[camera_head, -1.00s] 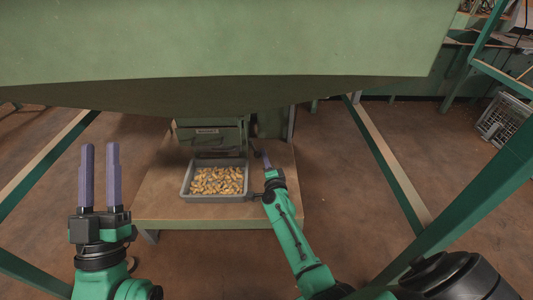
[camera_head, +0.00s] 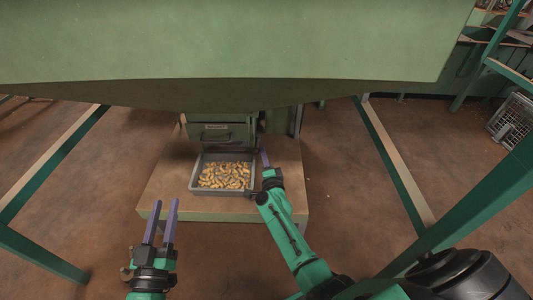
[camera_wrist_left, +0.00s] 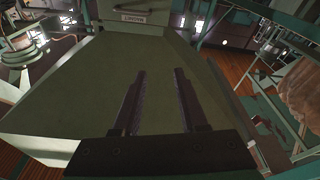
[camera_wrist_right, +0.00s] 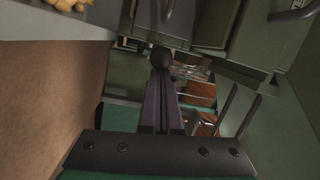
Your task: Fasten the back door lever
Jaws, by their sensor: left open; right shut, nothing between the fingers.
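My right gripper (camera_head: 265,157) is beside the right edge of the tray, below the hopper. In the right wrist view its fingers (camera_wrist_right: 161,82) are shut with nothing between them. A dark round knob (camera_wrist_right: 161,57) shows right at their tips; I cannot tell whether they touch it. It looks like a lever end, but its shaft is mostly hidden. My left gripper (camera_head: 165,203) is open and empty, upright at the front left of the wooden platform. In the left wrist view its fingers (camera_wrist_left: 160,74) stand apart before the green hopper wall (camera_wrist_left: 60,85).
A grey tray (camera_head: 193,176) full of nuts stands on the wooden platform (camera_head: 160,185), below a green door with a handle (camera_head: 215,127). The big green hopper (camera_head: 230,45) hangs overhead. Green frame legs (camera_head: 385,150) flank the platform.

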